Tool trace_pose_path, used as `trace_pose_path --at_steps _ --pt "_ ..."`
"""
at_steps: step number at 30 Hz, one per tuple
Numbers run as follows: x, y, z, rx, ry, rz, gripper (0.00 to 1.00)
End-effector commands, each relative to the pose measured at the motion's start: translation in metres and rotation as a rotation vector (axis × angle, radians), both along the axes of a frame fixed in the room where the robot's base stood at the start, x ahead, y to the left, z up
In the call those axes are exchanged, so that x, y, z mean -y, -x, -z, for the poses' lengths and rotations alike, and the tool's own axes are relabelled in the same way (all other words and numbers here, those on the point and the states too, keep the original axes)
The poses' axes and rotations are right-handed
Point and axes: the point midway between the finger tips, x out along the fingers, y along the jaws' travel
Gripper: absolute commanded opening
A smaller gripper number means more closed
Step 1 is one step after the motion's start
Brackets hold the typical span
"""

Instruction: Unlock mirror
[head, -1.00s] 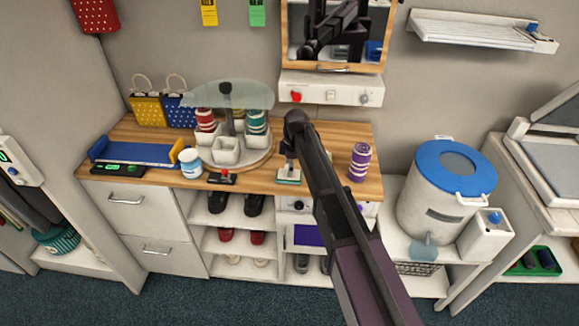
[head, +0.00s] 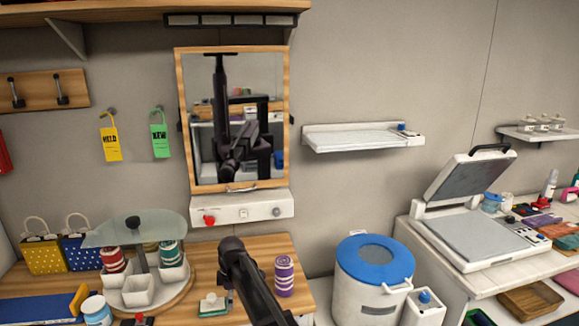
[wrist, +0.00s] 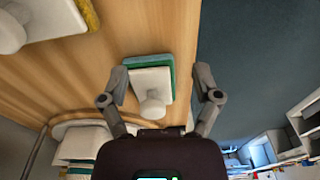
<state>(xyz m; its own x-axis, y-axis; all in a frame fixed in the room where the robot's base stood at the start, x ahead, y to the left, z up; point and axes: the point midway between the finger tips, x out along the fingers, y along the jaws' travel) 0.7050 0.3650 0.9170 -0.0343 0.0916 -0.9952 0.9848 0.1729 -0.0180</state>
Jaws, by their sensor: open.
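The mirror (head: 262,75) hangs on the back wall in a wooden frame (head: 182,120), with a small metal handle at its bottom edge. It reflects my dark arm. Just below is a white panel (head: 228,213) with a red knob (head: 209,219), a small white switch and a silver round knob (head: 277,212). My gripper (wrist: 160,75) is open in the wrist view, its fingers on either side of a white-topped green block with a round knob (wrist: 152,80). No grip on it shows. In the head view my arm mostly hides the gripper, low over the counter.
The wooden counter (head: 262,247) holds a carousel of thread spools (head: 135,290) and a purple spool (head: 284,277). A blue-lidded bin (head: 372,262) stands at its right. A white wall shelf (head: 362,138) and an open press (head: 480,235) are further right.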

Motion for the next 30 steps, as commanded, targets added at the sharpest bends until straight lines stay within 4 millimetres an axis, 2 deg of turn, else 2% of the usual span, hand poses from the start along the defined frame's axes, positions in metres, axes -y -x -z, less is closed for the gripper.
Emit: trace_pose_path --at_steps 1,9,18,24,30 --pt "0.023 0.007 0.000 -0.003 0.006 0.068 0.81" --pt "0.137 0.034 0.000 -0.023 0.037 0.525 0.81" --pt "0.250 0.084 0.001 -0.040 0.068 1.054 0.81" --pt "0.313 0.126 0.001 -0.049 0.085 1.399 0.81" --pt "0.353 0.158 0.001 -0.053 0.095 1.649 0.81"
